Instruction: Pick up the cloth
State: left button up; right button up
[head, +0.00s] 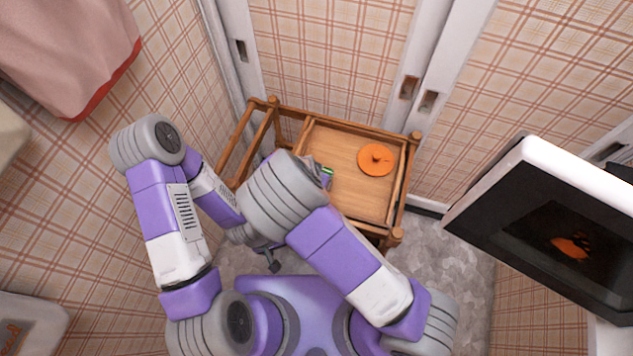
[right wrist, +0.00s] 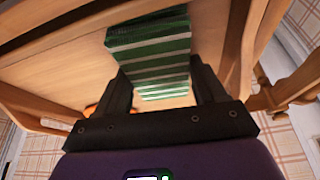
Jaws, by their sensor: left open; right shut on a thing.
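The cloth (right wrist: 150,38) is green with pale stripes and looks like a folded stack. My right gripper (right wrist: 162,80) is shut on it, with the cloth between the two dark fingers in the right wrist view. In the head view my right arm hides most of that hand and the cloth. A small green patch beside the arm there is too small to identify. My left gripper (head: 271,258) is open and empty, low near my base, left of the wooden cart.
A wooden cart (head: 345,205) with a railed top stands ahead, an orange round lidded thing (head: 376,160) on it. A white-framed dark oven-like box (head: 540,230) is at the right. A pink cloth-like hanging (head: 75,50) is at the upper left. Plaid walls stand close.

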jog(key=shift+c, duration=0.9)
notch_tip(320, 180, up, 10)
jog(key=p, duration=0.4)
